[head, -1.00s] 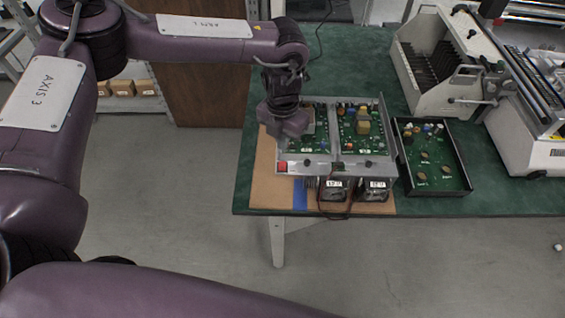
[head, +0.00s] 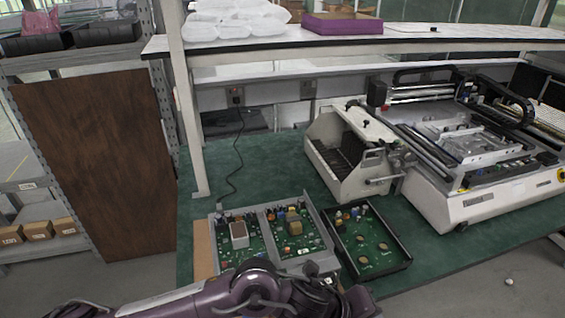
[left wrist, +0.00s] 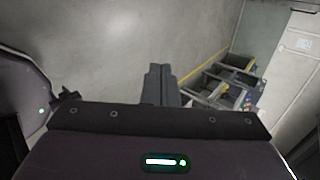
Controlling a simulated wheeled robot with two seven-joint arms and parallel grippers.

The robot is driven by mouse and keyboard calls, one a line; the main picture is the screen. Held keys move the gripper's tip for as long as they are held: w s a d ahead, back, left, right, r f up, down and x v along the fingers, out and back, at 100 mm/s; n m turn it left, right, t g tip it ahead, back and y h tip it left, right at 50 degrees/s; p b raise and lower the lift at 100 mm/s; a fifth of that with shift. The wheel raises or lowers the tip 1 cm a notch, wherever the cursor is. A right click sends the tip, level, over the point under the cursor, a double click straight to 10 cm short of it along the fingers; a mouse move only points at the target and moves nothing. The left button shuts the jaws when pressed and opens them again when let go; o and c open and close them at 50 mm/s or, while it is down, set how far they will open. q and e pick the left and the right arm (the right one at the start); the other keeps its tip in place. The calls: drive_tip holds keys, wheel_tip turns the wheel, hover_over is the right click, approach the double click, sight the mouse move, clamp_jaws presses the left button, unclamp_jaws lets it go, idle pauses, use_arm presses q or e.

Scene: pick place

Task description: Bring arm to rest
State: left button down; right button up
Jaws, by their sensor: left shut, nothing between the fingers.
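My left arm (head: 225,290) lies low across the bottom edge of the head view, in front of the table; its fingertips cannot be made out there. In the left wrist view my left gripper (left wrist: 161,84) has its two dark fingers together with nothing between them. Behind the fingers is bare grey floor. My right gripper is in neither view.
A grey tray of green circuit boards (head: 275,240) and a black tray (head: 370,245) sit on the green table (head: 290,180). White machines (head: 470,190) stand at right. A shelf (head: 330,40) spans the back. A yellow-railed frame (left wrist: 222,82) stands on the floor.

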use_arm(q)
wheel_tip(320, 180, up, 5)
drive_tip(key=w+n+t+h, duration=0.1)
drive_tip(key=n+t, duration=0.2)
drive_tip(key=n, duration=0.3)
drive_tip(key=w+a+n+t+y, duration=0.2)
drive_tip(key=a+n, duration=0.5)
drive_tip(key=w+a+n+t+y, duration=0.1)
drive_tip(key=w+a+n+y, duration=0.15)
drive_tip(key=a+n, duration=0.5)
drive_tip(key=s+a+f+n+g+y, duration=0.2)
drive_tip(key=s+a+f+n, duration=0.15)
drive_tip(key=a, duration=0.35)
drive_tip(key=s+a+f+n+g+y, duration=0.1)
drive_tip(key=s+a+f+n+y, duration=0.2)
drive_tip(key=a, duration=0.5)
drive_tip(key=s+a+f+n+g+y, duration=0.1)
drive_tip(key=s+a+f+n+g, duration=0.1)
drive_tip(key=s+a+f+n, duration=0.4)
wheel_tip(320, 180, down, 25)
drive_tip(key=m+g, duration=0.1)
drive_tip(key=m, duration=0.1)
drive_tip(key=s+a+f, duration=0.2)
drive_tip(key=s+f, duration=0.8)
drive_tip(key=s+a+f+g, duration=0.1)
drive_tip(key=s+a+f, duration=0.1)
drive_tip(key=s+f, duration=0.8)
drive_tip(key=shift+s+a+g, duration=0.2)
drive_tip(key=shift+s+g, duration=0.1)
drive_tip(key=shift+s, duration=0.05)
